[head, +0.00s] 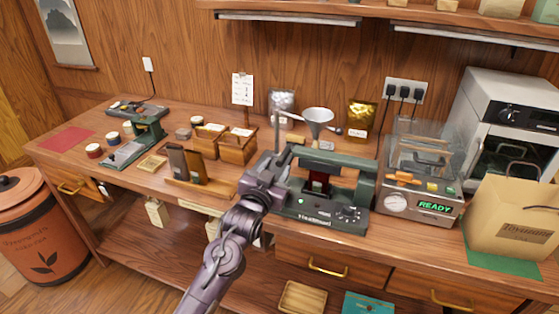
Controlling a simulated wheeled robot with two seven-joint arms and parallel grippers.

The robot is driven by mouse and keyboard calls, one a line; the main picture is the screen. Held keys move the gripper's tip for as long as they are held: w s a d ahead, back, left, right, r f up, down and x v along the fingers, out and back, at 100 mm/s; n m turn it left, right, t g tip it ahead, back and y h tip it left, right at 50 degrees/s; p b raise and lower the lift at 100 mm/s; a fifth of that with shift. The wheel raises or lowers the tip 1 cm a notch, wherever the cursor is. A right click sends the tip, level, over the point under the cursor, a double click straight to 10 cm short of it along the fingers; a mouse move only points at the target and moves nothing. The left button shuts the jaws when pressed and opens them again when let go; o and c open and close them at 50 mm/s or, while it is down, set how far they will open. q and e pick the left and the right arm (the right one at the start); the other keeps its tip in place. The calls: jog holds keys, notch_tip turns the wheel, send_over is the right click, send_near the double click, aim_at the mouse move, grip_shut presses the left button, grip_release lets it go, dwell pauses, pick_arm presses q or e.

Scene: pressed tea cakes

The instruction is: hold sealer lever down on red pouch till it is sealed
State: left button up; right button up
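The dark green heat sealer (322,214) stands at the front edge of the counter, with a small green light on its front. A dark red pouch (318,183) shows in the sealer's middle, under its green top bar (338,159); much of it is hidden. My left gripper (284,151) is at the left end of that top bar, its fingers close to or touching the lever area. Whether the fingers are closed on the lever is too small to tell. My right gripper is not in view.
A clear-lidded machine (412,185) reading READY stands right of the sealer, beside a paper bag (512,220) and an oven (510,120). Wooden boxes (237,146) and a dark packet stand (192,185) are to the left.

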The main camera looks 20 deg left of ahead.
pick_arm(q)
jog(key=shift+w+d, duration=0.1)
jog(key=shift+w, duration=1.75)
grip_shut()
